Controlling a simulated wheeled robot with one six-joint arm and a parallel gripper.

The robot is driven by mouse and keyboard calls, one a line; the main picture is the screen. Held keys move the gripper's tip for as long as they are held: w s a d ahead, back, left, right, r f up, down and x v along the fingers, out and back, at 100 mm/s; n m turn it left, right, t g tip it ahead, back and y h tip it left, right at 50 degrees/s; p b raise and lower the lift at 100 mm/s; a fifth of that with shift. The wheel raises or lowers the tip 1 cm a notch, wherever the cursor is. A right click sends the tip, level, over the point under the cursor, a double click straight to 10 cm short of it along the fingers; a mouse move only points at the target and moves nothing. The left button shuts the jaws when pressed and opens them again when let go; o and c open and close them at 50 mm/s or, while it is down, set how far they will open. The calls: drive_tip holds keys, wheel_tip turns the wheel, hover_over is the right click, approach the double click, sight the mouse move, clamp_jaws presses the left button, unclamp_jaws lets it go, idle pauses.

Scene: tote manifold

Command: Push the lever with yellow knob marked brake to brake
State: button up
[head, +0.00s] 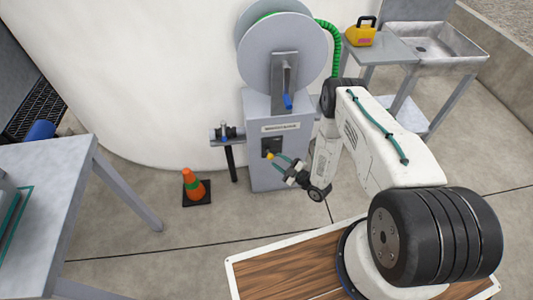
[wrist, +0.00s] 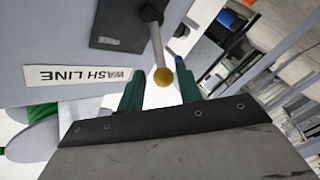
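The lever is a thin grey rod with a yellow knob (head: 270,156) on the front of the grey hose-reel cabinet (head: 262,178). It comes out of a black plate (head: 271,145) whose small label I cannot read. In the wrist view the yellow knob (wrist: 163,78) shows between the two teal fingers, near the tips. The rod runs up from it to the black plate (wrist: 128,25). My gripper (head: 278,164) is open and empty, right in front of the knob; it also shows in the wrist view (wrist: 159,90). I cannot tell whether a finger touches the knob.
A reel (head: 262,52) with a blue-tipped handle (head: 288,101) sits above. A small shelf with a fitting (head: 227,131) stands left of the cabinet, and an orange cone (head: 193,185) on the floor. A sink (head: 438,47) and yellow can (head: 361,32) are at right.

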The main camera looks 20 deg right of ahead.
drive_tip(key=x, duration=0.7)
drive_tip(key=shift+w+a, duration=0.2)
drive_tip(key=shift+w, duration=0.1)
clamp_jaws()
